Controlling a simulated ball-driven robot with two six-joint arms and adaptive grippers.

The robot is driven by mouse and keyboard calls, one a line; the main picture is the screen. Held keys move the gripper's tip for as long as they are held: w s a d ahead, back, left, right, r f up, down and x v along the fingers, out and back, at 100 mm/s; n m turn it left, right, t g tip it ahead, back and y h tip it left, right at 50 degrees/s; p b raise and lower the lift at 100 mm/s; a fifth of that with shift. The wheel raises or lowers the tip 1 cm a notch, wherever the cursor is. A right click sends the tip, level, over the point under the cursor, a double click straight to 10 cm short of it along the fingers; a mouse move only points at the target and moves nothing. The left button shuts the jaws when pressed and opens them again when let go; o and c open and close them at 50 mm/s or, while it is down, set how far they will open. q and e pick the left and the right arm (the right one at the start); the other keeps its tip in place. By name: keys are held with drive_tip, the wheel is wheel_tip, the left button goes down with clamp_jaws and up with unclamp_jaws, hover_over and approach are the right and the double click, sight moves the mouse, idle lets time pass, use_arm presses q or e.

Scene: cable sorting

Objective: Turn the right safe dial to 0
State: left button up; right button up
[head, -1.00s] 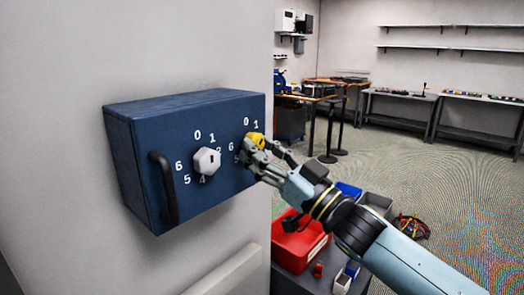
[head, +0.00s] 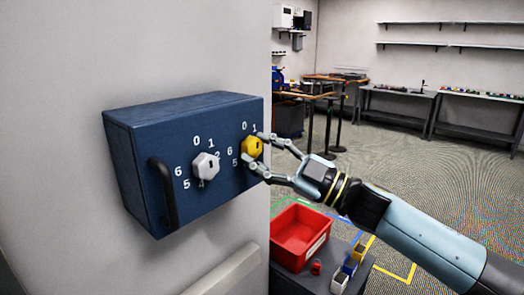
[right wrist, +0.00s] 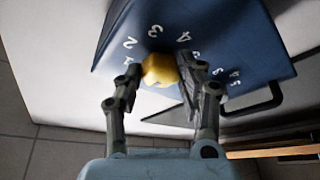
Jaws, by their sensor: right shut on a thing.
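The blue safe (head: 150,140) is on the wall, with a black handle at its left and two numbered dials. The right dial is a yellow knob (head: 252,147); numbers 0 and 1 show above it and 6 and 5 at its left. Its exact pointing is too small to tell. The left dial is a white knob (head: 206,166). My right gripper (head: 256,148) is shut on the yellow knob, one finger at its upper right and one below. In the right wrist view the yellow knob (right wrist: 160,70) sits between the fingers. My left gripper is not in view.
A red bin (head: 300,238) and small bins stand on a dark surface below my right arm. Workbenches (head: 395,97) and shelves line the far wall. The floor between is mostly open. A pale ledge (head: 222,272) runs along the wall under the safe.

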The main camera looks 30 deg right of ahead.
drive_tip(key=shift+n+g, duration=0.4)
drive_tip(key=shift+n, duration=0.3)
drive_tip(key=o, duration=1.2)
drive_tip(key=shift+c, duration=0.2)
drive_tip(key=v, duration=1.2)
drive_tip(key=shift+d+f, duration=0.1)
drive_tip(key=shift+f, duration=0.05)
